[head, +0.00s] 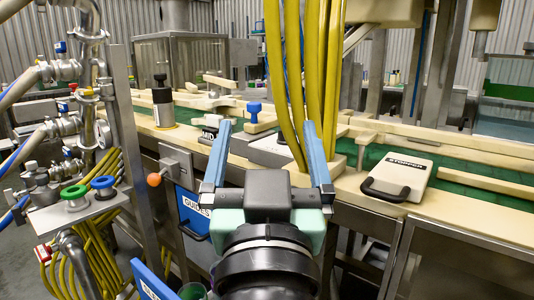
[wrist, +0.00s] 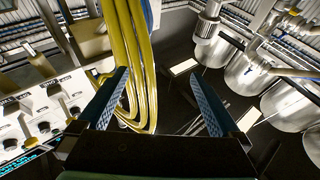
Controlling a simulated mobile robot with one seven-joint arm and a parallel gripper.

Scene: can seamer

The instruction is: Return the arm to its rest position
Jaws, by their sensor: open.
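My gripper (head: 265,158) is in the lower middle of the head view, with its two blue fingers spread wide apart. Nothing shows between the fingers. In the wrist view my gripper (wrist: 160,105) is also open and empty. It is held up in front of the conveyor machine, and the yellow hoses (head: 305,80) hang beyond the fingers. In the wrist view the yellow hoses (wrist: 138,70) pass close by the left finger; I cannot tell whether they touch.
A cream conveyor bench (head: 455,150) with a green belt (head: 485,183) runs across behind. A plate marked STOPPER (head: 398,178) lies at right. Steel pipework (head: 95,60) and an orange-knobbed lever (head: 154,180) stand at left. Large steel vessels (wrist: 250,72) show in the wrist view.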

